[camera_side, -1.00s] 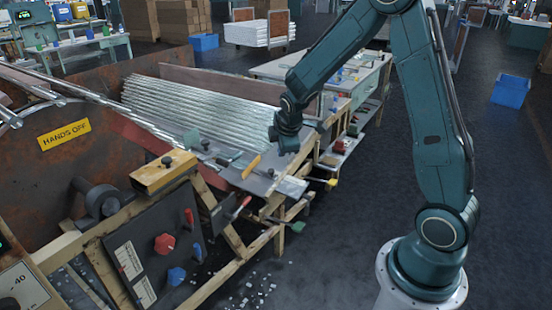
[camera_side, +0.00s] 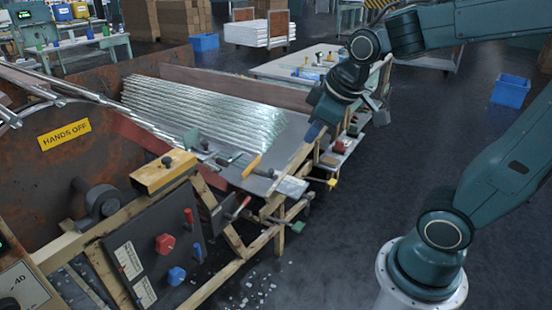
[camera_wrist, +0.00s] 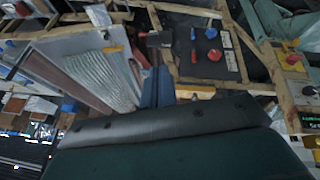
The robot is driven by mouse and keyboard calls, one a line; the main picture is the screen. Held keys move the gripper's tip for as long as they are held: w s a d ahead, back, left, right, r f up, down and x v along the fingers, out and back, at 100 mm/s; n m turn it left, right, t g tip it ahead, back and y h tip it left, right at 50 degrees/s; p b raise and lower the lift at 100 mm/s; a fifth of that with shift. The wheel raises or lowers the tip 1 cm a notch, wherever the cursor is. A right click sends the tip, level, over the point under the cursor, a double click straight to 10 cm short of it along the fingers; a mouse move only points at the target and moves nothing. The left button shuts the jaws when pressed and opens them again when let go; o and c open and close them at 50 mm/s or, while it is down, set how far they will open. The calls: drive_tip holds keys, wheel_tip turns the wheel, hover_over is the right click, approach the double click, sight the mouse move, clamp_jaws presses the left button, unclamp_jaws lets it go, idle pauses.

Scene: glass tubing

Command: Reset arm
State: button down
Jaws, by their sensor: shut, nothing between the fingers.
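My gripper (camera_side: 314,131) is shut and empty, with its blue fingers pointing down to the left above the right edge of the bench. In the wrist view its blue fingers (camera_wrist: 158,86) are together with nothing held between them. The glass tubes (camera_side: 205,112) lie in a slanted stack on the bench left of my gripper, apart from it. The tubes also show in the wrist view (camera_wrist: 100,74), left of the fingers.
A wooden frame with a dark control panel (camera_side: 152,258) stands at front left. A "HANDS OFF" sign (camera_side: 64,134) is on the rusty drum. Clamps and a yellow-handled tool (camera_side: 251,167) lie by the tubes. A blue bin (camera_side: 510,91) stands on open floor at right.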

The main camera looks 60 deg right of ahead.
drive_tip(key=s+a+m, duration=0.1)
drive_tip(key=s+a, duration=0.1)
drive_tip(key=s, duration=0.2)
drive_tip(key=s+a+r+m+y, duration=0.1)
drive_tip(key=s, duration=0.4)
drive_tip(key=shift+s+a+r+m, duration=0.25)
drive_tip(key=shift+s+a+m, duration=0.05)
drive_tip(key=shift+a, duration=0.05)
